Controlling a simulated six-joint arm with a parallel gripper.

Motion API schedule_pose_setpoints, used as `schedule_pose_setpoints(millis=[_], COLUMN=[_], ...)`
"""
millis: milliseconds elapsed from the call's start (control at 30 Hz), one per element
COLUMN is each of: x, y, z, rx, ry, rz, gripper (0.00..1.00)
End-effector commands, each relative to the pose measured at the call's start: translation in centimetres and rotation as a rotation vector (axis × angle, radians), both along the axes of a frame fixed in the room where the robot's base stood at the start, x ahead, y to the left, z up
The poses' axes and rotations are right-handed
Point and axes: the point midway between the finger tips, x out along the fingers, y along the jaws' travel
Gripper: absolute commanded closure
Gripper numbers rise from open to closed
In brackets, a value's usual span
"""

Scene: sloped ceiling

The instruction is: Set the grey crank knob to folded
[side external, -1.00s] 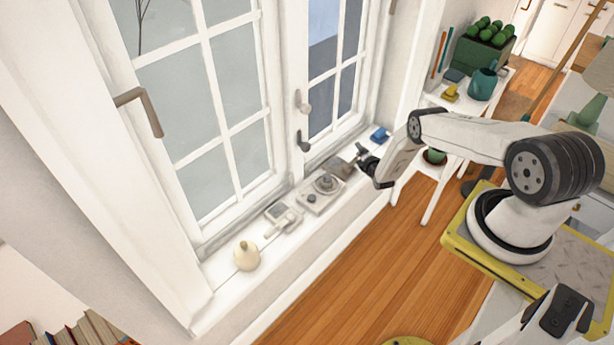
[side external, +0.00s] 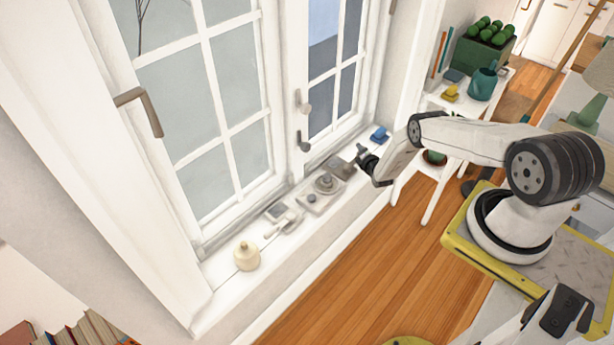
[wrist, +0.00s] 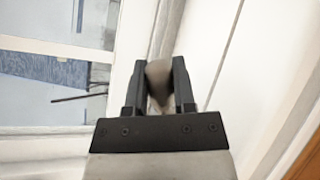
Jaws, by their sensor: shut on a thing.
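My gripper (side external: 362,155) is low over the right part of the window sill, at the end of my bent arm. In the wrist view its two dark fingers (wrist: 157,88) are closed around a rounded grey-beige piece, which I take to be the grey crank knob (wrist: 158,76). The fingers hide its sides, and its lower end narrows between them. In the side view a small grey box (side external: 339,167) sits on the sill just left of the gripper. The knob is too small and covered there to tell its angle.
On the white sill are a plate with a round dial (side external: 325,184), a small switch-like device (side external: 281,215) and a cream pear-shaped object (side external: 246,256). A blue object (side external: 379,134) lies beyond the gripper. Window handles (side external: 304,143) project above. A white shelf (side external: 436,190) stands to the right.

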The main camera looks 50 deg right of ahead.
Motion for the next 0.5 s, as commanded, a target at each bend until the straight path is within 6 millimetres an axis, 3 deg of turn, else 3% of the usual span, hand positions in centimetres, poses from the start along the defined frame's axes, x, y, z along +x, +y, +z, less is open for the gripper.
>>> schedule_pose_setpoints(millis=[500], x=[0.04], y=[-0.28], z=[-0.81], rx=[0.244], ry=[0.007], rz=[0.001], gripper=[1.00])
